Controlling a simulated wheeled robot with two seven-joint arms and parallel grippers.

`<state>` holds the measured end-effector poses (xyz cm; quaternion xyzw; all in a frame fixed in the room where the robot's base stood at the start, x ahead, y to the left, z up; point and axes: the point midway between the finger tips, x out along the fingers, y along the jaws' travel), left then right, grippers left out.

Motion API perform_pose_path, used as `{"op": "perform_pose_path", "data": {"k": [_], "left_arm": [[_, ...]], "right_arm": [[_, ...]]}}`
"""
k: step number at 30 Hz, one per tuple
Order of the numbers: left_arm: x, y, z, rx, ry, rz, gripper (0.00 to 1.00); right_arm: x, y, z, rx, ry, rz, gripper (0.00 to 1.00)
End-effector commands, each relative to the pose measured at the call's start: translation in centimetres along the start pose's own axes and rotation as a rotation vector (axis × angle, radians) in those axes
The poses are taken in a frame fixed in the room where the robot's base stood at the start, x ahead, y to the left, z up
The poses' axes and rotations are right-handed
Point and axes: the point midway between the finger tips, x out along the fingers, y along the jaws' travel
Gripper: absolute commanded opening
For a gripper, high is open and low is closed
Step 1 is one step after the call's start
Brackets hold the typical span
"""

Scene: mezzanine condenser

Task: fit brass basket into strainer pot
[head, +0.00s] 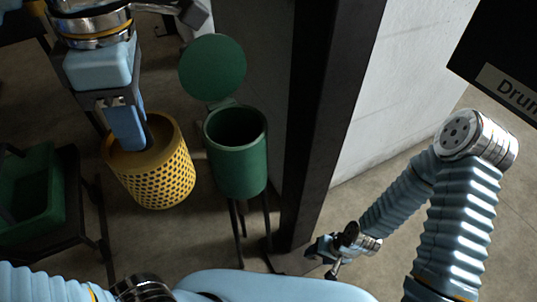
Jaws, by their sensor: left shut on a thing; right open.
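The brass basket (160,178) is a yellow perforated cylinder with a brownish top, hanging slightly tilted at the left of the head view. My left gripper (138,142) is shut on it from above at the top; the fingers hide the part gripped. The strainer pot (238,165) is a dark green cylinder on thin legs, just right of the basket and apart from it. Its round green lid (212,68) stands swung open behind the mouth, and the dark inside shows nothing. My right gripper (322,256) is low at the right, open and away from both.
A dark post (325,110) stands close to the right of the pot, with a pale wall (410,70) behind it. A green bin (38,195) sits on a dark stand at the far left. A dark sign with partly cut lettering (508,88) is at the upper right.

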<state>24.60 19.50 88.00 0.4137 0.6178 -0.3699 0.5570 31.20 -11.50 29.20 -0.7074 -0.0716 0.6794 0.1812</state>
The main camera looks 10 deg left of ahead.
Motion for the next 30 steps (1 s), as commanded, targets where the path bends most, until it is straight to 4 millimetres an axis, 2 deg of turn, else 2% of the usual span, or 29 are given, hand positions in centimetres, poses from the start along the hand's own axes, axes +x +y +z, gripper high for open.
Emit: {"op": "perform_pose_path", "data": {"k": [5, 10, 15, 20, 22, 30], "left_arm": [[0.1, 2.9, 3.7, -0.003, 0.003, -0.005, 0.00], [-0.5, 6.2, 7.6, -0.004, 0.003, -0.004, 0.00], [-1.3, 9.1, 10.9, -0.003, 0.003, -0.005, 0.00], [-1.5, 11.1, 13.4, -0.004, 0.001, -0.003, 0.00], [0.4, 11.0, 13.4, -0.003, 0.002, -0.004, 0.00], [4.9, 10.9, 13.8, -0.001, 0.001, -0.002, 0.00]], "right_arm": [[1.3, 0.9, -0.2, 0.004, 0.005, 0.005, 0.57], [1.7, 1.3, -0.3, 0.008, 0.009, 0.009, 0.57], [0.7, 0.7, -0.2, 0.005, 0.006, 0.006, 0.57], [0.2, 0.3, -0.1, 0.002, 0.002, 0.002, 0.57], [1.3, 0.8, -0.2, 0.004, 0.005, 0.004, 0.57], [2.5, 1.8, -0.5, 0.011, 0.014, 0.012, 0.57]]}}
